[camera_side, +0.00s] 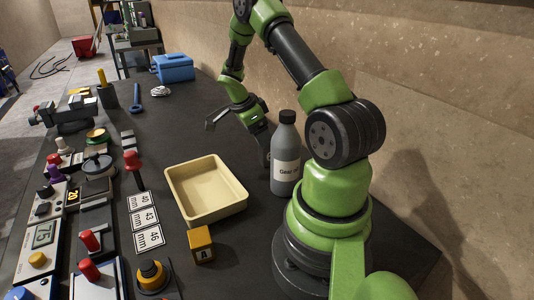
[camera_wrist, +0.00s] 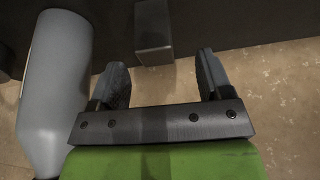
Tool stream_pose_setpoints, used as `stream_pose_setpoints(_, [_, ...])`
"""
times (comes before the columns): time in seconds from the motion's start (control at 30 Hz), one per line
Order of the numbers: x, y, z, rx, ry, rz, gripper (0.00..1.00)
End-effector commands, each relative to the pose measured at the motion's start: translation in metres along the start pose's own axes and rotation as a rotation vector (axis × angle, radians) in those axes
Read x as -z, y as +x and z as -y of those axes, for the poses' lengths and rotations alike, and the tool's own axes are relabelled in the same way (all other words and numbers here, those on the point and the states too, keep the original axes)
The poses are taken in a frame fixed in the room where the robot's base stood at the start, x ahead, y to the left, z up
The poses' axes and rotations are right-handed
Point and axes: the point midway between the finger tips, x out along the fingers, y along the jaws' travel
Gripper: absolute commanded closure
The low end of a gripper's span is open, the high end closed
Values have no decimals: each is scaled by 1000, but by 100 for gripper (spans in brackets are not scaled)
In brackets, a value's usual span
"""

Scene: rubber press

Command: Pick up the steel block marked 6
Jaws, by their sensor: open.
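A grey steel block (camera_wrist: 153,32) shows at the top of the wrist view, beyond and between my fingertips. No number can be read on it. I cannot make it out in the side view. My gripper (camera_side: 238,143) is over the dark table near the wall, behind the bottle and the tray. In the wrist view my gripper (camera_wrist: 162,60) has its two fingers wide apart with nothing between them. The block appears apart from both fingers.
A grey bottle (camera_side: 286,160) with a dark cap stands close to my gripper; it fills the left of the wrist view (camera_wrist: 55,75). The wall (camera_side: 400,100) is close behind.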

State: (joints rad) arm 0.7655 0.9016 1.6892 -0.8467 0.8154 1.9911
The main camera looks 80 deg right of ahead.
Motion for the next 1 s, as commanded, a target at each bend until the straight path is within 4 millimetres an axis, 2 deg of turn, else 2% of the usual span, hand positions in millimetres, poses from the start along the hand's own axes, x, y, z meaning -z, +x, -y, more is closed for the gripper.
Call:
stream_pose_setpoints(0.23, [-1, 23, -2, -2, -2, 1, 28])
stream_pose_setpoints(0.5, [-2, 62, -6, -4, -2, 2, 28])
stream_pose_setpoints(0.8, [-2, 66, -5, -1, -2, 2, 28])
stream_pose_setpoints(1.0, [-2, 66, -6, -1, -2, 2, 74])
